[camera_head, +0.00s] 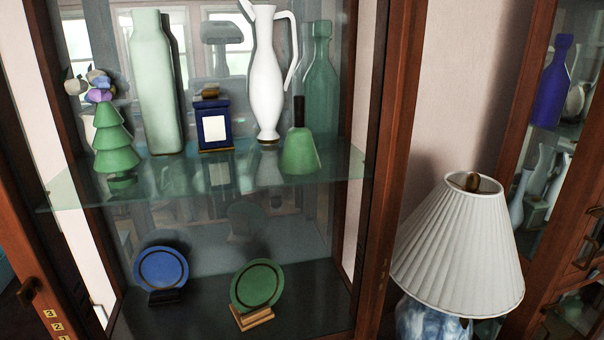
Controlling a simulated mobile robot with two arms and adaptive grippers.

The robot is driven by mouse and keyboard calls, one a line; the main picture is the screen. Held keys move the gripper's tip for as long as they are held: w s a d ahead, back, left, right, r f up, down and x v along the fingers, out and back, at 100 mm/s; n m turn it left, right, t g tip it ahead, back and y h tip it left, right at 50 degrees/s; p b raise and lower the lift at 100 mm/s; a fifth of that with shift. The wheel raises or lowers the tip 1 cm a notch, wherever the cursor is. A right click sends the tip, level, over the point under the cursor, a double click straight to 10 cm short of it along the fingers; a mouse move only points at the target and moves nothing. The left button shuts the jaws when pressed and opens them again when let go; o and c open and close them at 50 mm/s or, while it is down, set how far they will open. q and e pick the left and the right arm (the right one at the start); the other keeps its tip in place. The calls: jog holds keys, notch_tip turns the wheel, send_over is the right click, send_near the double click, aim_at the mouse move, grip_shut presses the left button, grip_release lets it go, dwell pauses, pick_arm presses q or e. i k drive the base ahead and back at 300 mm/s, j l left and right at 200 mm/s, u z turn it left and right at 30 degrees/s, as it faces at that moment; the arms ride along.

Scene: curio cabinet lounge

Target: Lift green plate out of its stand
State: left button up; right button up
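The green plate (257,285) has a dark ring on its face. It stands tilted in a light wooden stand (252,318) on the cabinet's dark lower shelf. A blue plate (161,267) stands in a dark stand (166,296) to its left on the same shelf. Neither of my grippers shows in the head view.
A glass shelf (210,174) above holds a green bell (300,152), a white pitcher (267,80), a blue box (214,122) and several green pieces. The cabinet's wooden post (385,170) and a lamp (461,246) stand to the right. Bare shelf lies between the plates.

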aim_at(259, 282)
jog(key=k+j+u, duration=0.35)
jog(key=u, duration=0.15)
jog(key=k+j+u, duration=0.5)
jog(key=j, duration=0.1)
